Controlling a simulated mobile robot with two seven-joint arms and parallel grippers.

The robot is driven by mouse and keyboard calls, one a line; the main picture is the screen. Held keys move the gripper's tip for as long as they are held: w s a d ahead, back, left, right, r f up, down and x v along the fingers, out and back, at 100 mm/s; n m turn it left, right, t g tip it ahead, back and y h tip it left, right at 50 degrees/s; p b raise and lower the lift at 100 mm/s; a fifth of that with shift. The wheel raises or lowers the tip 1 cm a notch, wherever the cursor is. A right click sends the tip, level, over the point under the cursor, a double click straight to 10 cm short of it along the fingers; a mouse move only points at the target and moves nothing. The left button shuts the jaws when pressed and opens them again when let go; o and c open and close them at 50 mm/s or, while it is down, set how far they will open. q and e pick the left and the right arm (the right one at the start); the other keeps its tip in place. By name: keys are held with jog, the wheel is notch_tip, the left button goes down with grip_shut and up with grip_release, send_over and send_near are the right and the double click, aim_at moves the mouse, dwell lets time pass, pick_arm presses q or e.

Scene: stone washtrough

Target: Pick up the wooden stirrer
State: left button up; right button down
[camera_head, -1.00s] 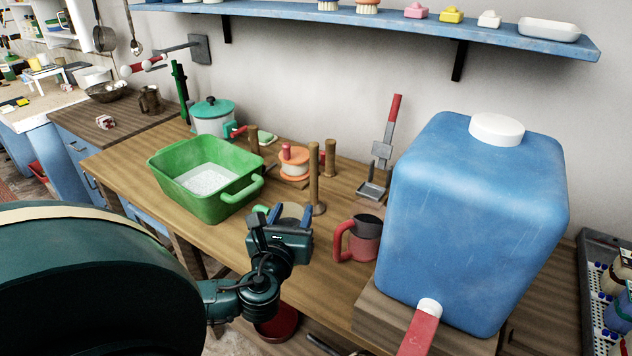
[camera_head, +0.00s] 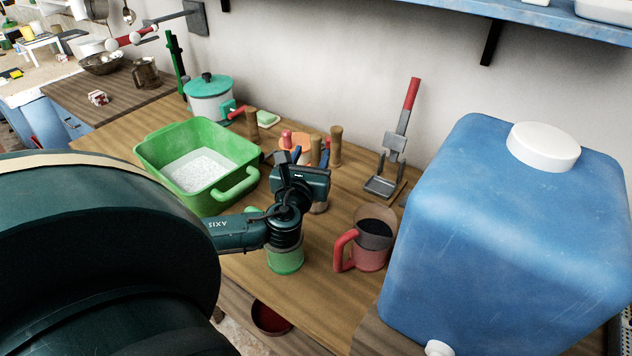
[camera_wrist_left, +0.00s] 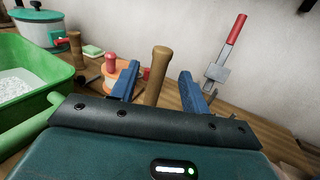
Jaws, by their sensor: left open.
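Several brown wooden upright pieces stand on the bench, and I cannot tell for sure which is the stirrer. In the head view one wooden piece (camera_head: 336,145) stands just beyond my left gripper (camera_head: 304,156), and another (camera_head: 315,150) shows between its fingers, with its lower part hidden. In the left wrist view a round-topped wooden piece (camera_wrist_left: 157,72) stands upright between the blue fingers of the left gripper (camera_wrist_left: 159,74). The fingers are apart and no contact shows. My right gripper is in neither view.
A green basin (camera_head: 205,205) with white contents lies left of the gripper. A red-handled mug (camera_head: 370,243) and a large blue container (camera_head: 500,230) stand to the right. A green cup (camera_head: 285,260) is below the wrist. A red-handled metal tool (camera_head: 398,140) stands near the wall.

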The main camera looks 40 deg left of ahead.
aim_at(314, 149)
pick_arm(q)
jog(key=x, duration=0.6)
jog(key=shift+w+a+f+p, duration=0.2)
jog(key=shift+w+f+p, duration=0.1)
jog(key=shift+c, duration=0.6)
grip_shut()
